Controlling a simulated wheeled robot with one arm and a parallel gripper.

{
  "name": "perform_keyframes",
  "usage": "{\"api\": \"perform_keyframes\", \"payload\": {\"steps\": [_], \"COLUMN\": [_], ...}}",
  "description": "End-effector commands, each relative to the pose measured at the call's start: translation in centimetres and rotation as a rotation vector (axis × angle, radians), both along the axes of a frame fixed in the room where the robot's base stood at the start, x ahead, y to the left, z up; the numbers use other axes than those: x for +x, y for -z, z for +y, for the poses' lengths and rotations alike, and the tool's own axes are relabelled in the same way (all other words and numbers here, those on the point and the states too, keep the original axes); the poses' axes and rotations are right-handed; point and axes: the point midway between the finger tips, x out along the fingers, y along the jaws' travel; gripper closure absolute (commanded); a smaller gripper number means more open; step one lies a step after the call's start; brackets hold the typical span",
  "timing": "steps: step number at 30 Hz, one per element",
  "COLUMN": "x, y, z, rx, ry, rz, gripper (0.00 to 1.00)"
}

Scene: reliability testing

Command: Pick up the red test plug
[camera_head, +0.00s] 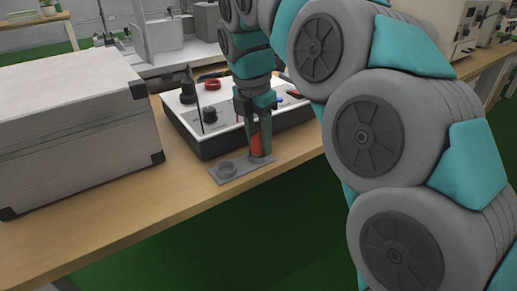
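The red test plug (256,146) stands in the right part of a small grey holder (240,174) near the table's front edge. My gripper (259,141) points down from above, with its fingers around the plug. Part of the plug is hidden by the fingers. I cannot tell whether the fingers press on it or are still apart from it. The left socket of the holder, a round ring (227,168), is empty.
A white-topped test box (182,122) with knobs, a red ring (212,85) and leads stands just behind the holder. A large silver case (75,130) fills the left of the wooden table (150,202). My arm covers much of the right side.

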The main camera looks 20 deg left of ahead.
Motion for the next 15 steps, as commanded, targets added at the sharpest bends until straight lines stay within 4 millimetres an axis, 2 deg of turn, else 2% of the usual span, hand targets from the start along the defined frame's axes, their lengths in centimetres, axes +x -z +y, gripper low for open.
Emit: {"api": "perform_keyframes", "payload": {"steps": [1, 7, 15], "x": [0.01, 0.00, 0.00], "y": [0.00, 0.00, 0.01], "z": [0.00, 0.00, 0.00], "rx": [0.000, 0.000, 0.000], "ry": [0.000, 0.000, 0.000], "rz": [0.000, 0.000, 0.000], "gripper": [0.79, 1.00, 1.00]}}
